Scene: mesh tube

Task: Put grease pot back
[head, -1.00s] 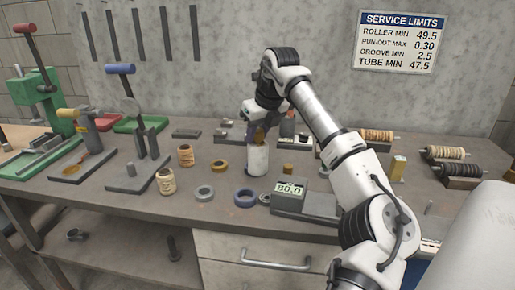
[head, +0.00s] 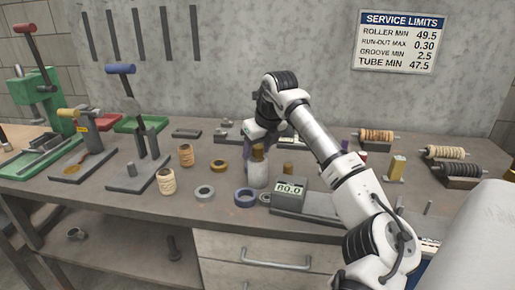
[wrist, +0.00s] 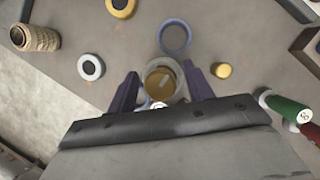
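A whitish pot with an amber-brown top, which looks like the grease pot (head: 258,176), is below my gripper (head: 264,148) near the blue ring. In the wrist view the pot (wrist: 150,72) shows from above as a pale rim around an amber disc.
The blue ring (head: 245,198) is just left of the pot, and the digital gauge (head: 290,198) is to its right. A grey ring (head: 205,192), an amber ring (head: 219,165) and twine spools (head: 166,181) stand left. A small brass disc (head: 288,168) is close right.

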